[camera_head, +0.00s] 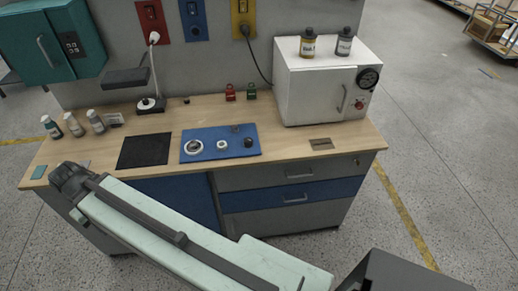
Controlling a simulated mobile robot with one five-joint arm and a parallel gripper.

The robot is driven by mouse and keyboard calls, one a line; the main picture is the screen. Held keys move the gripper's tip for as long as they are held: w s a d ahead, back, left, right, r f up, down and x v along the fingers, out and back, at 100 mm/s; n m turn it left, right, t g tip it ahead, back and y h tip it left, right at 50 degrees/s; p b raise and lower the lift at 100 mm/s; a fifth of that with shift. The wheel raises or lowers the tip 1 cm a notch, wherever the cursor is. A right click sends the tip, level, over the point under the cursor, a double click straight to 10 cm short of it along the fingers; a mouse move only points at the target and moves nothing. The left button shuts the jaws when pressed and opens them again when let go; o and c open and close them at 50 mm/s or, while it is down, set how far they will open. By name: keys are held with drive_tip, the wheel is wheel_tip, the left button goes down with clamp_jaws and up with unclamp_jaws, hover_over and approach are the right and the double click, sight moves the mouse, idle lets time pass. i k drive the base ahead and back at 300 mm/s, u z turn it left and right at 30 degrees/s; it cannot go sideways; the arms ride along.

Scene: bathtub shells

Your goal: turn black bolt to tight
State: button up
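A blue mat (207,134) lies on the wooden workbench (290,143). On its right part sits a small black round piece (248,142), which may be the black bolt. Another small dark piece (235,129) is just behind it. Their shape and how tight the bolt sits are too small to tell. A larger pale ring (193,147) and a smaller white ring (222,145) are also on the mat. My arm crosses the lower left in front of the bench, its dark joint near the bench's left front corner. My gripper's fingers do not show.
A white cabinet (305,93) with two bottles on top stands on the bench's right. A black mat (144,151), a lamp (149,104) and several bottles (74,125) are on the left. Red and green padlocks (230,93) stand behind the blue mat. Floor is free at right.

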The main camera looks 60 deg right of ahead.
sight(248, 141)
drive_tip(key=u, duration=0.15)
drive_tip(key=k, duration=0.1)
drive_tip(key=z, duration=2.15)
drive_tip(key=k, duration=0.35)
drive_tip(key=u, duration=0.15)
